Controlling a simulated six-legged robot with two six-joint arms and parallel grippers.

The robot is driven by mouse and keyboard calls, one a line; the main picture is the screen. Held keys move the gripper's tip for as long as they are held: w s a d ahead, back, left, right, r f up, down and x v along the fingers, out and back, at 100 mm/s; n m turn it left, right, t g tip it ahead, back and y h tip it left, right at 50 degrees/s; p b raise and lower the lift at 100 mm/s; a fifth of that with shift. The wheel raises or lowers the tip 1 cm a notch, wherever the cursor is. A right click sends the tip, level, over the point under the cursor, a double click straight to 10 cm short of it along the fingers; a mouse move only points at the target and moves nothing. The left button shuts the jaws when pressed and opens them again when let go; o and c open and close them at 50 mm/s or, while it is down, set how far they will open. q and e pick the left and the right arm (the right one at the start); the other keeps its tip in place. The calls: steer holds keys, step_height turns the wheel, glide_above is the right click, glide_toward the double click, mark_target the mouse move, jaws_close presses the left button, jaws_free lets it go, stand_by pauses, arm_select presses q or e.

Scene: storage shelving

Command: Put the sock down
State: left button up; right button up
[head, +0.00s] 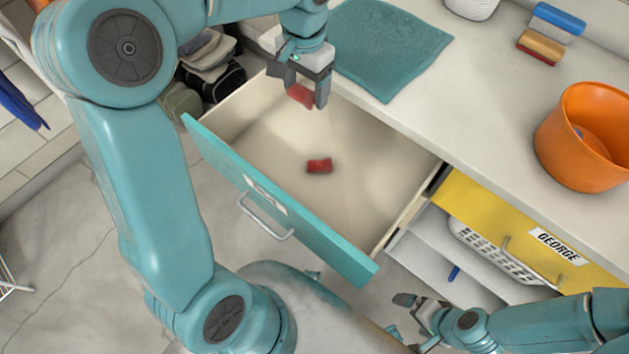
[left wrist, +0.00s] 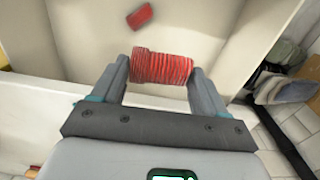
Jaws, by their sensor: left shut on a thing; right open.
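A red ribbed sock (head: 301,95) is held in my left gripper (head: 298,92), above the back left part of the open drawer (head: 262,150). In the left wrist view the sock (left wrist: 162,68) lies across between the two fingers of the left gripper (left wrist: 160,85), both touching its ends. A second red item (head: 319,166), like a small rolled sock, lies on the drawer floor; it also shows in the left wrist view (left wrist: 140,16). My right gripper (head: 418,318) is open and empty at the lower right, below the drawer.
The drawer has a teal front with a metal handle (head: 265,218). A teal cloth (head: 385,48), an orange bucket (head: 580,148) and brushes (head: 540,46) are on the white counter. A yellow drawer (head: 490,215) labelled GEORGE is at right. Most of the open drawer's floor is clear.

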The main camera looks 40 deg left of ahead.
arm_select(q)
steer(key=s+a+f+b, duration=0.2)
steer(key=s+a+b, duration=0.1)
steer(key=a+b, duration=0.15)
steer(key=b, duration=0.2)
glide_toward(286, 155)
step_height(286, 155, down, 6)
steer(key=shift+f+b, duration=0.25)
steer(key=shift+b, duration=0.7)
arm_select(e)
step_height(286, 155, down, 12)
steer(key=shift+r, duration=0.25)
steer(key=shift+d, duration=0.1)
arm_select(q)
steer(key=shift+f, duration=0.1)
steer(key=o, duration=0.8)
steer(key=shift+c, duration=0.2)
arm_select(e)
steer(key=shift+f, duration=0.1)
